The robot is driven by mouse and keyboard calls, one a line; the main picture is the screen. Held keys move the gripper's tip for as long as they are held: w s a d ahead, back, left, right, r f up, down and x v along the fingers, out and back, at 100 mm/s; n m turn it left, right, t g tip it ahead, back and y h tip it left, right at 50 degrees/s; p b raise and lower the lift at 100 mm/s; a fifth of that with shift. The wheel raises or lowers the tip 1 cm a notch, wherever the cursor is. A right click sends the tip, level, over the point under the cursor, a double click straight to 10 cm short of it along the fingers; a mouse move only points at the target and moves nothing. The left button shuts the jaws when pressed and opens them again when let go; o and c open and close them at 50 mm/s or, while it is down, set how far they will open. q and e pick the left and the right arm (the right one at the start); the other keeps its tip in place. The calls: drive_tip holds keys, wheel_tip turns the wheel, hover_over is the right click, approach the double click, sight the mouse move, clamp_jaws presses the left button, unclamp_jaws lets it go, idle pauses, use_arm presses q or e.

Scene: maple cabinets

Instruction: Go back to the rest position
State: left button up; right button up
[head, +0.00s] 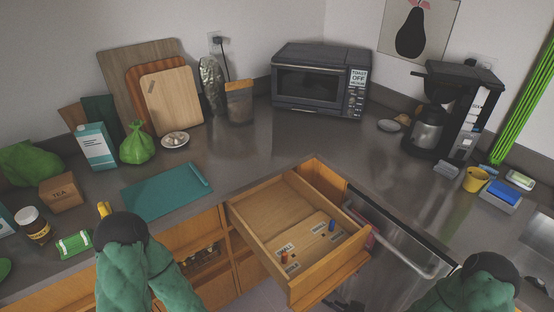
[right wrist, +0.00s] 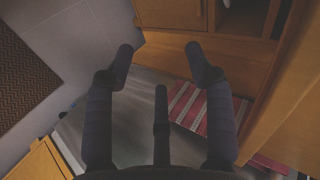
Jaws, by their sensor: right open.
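My right gripper (right wrist: 162,60) shows in the right wrist view with its dark fingers spread wide apart. Nothing is between them, and they hang above the floor near wooden cabinet fronts. In the head view my left arm (head: 135,265) comes in at the bottom left, with a green sleeve and a black joint. My right arm (head: 478,280) shows at the bottom right.
An open wooden drawer (head: 265,237) juts out in the middle, holding small orange and blue items. The dishwasher door (head: 395,250) is beside it. A red striped mat (right wrist: 205,108) lies on the floor. A toaster oven (head: 315,82) and coffee maker (head: 455,112) stand on the counter.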

drive_tip(key=s+a+f+n+g+h, duration=0.1)
drive_tip(key=s+a+n+g, duration=0.4)
drive_tip(key=s, duration=0.8)
drive_tip(key=a+g+h, duration=0.1)
drive_tip(key=a+g, duration=0.2)
drive_tip(key=a, duration=0.1)
drive_tip(key=shift+s+a+f, duration=0.2)
drive_tip(key=shift+f, duration=0.1)
